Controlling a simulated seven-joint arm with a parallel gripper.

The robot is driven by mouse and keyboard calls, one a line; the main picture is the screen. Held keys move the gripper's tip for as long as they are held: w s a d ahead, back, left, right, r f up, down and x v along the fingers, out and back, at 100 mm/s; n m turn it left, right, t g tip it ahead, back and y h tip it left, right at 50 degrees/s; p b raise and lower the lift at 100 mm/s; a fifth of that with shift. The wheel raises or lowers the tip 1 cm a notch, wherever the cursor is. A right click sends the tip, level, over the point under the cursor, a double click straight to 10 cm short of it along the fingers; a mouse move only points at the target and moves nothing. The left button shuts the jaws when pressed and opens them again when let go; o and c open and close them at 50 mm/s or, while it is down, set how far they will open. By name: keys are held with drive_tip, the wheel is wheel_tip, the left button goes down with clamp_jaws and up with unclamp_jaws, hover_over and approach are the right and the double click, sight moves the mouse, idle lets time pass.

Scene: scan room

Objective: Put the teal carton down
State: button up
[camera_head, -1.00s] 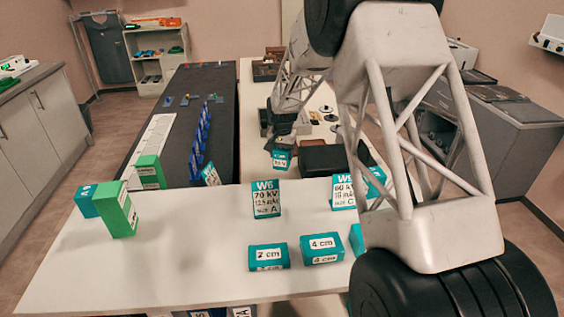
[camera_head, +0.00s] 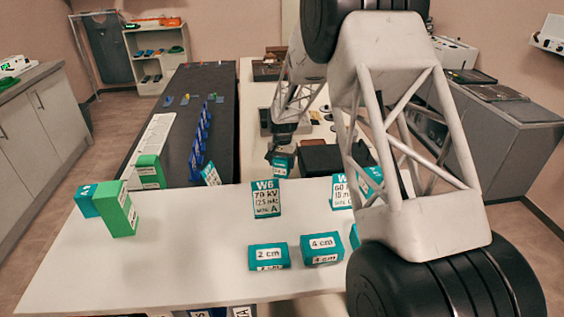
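A small teal carton (camera_head: 281,168) with a white label shows just beyond the far edge of the white counter, near the middle of the camera_head view. My gripper (camera_head: 282,154) points down over it, with its dark fingers at the carton's sides and top, and looks shut on it. The finger contact is small and partly hidden. The carton's base is close to the counter's far edge in the picture; I cannot tell whether it touches a surface.
The white counter (camera_head: 190,262) carries a W6 card (camera_head: 266,198), a 2 cm box (camera_head: 268,256), a 4 cm box (camera_head: 321,248) and green boxes (camera_head: 118,208) at left. A black case (camera_head: 318,158) lies right of the carton. The counter's middle left is clear.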

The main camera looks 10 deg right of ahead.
drive_tip(key=shift+o, duration=0.9)
wheel_tip(320, 180, up, 12)
drive_tip(key=shift+r, duration=0.15)
idle(0.6)
